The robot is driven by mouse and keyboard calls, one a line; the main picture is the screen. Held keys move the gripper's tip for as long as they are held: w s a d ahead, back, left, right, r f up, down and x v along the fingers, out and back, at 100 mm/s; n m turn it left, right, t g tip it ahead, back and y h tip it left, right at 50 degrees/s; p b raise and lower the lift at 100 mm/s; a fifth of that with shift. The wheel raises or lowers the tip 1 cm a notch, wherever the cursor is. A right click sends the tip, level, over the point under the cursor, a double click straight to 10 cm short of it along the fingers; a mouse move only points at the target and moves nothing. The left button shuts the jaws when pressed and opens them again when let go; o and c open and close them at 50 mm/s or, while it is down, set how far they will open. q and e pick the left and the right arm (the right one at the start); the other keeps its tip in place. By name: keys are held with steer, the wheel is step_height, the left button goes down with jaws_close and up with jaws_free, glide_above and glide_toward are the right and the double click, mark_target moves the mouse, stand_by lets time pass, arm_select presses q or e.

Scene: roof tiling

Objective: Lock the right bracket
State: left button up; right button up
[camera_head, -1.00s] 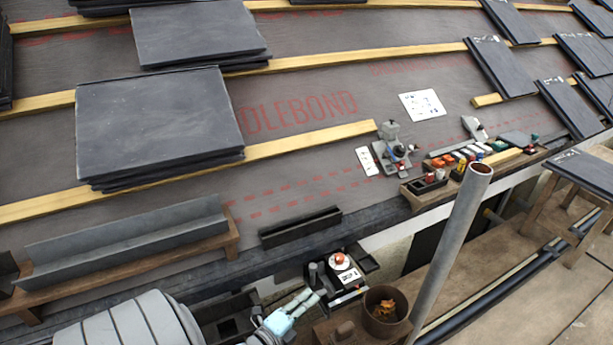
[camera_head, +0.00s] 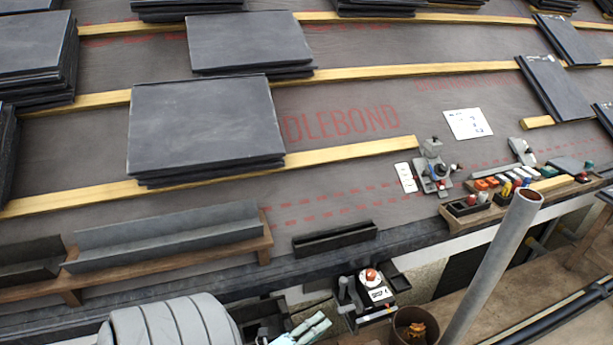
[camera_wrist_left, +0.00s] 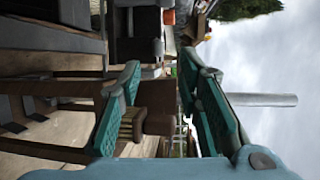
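Two grey bracket-like devices stand on the roof membrane. One (camera_head: 434,172) is upright at the right end of a batten, with a white card beside it. The other, further right (camera_head: 522,151), is smaller and leans; I cannot tell whether either is locked. My left gripper (camera_head: 308,328) is at the bottom edge of the head view, well below both brackets and left of a black box with a red knob (camera_head: 371,276). In the left wrist view its teal fingers (camera_wrist_left: 160,62) are apart with nothing gripped between them. My right gripper is not in view.
A wooden tray (camera_head: 456,223) of coloured parts lies below the brackets. A grey pole (camera_head: 490,275) rises at the lower right beside a brown pot (camera_head: 407,321). Slate stacks (camera_head: 205,125) cover the left. Open membrane lies between the slates and brackets.

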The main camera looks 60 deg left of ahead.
arm_select(q)
steer(key=s, duration=0.5)
steer(key=shift+s+d+r, duration=0.25)
steer(key=shift+d+r, duration=0.05)
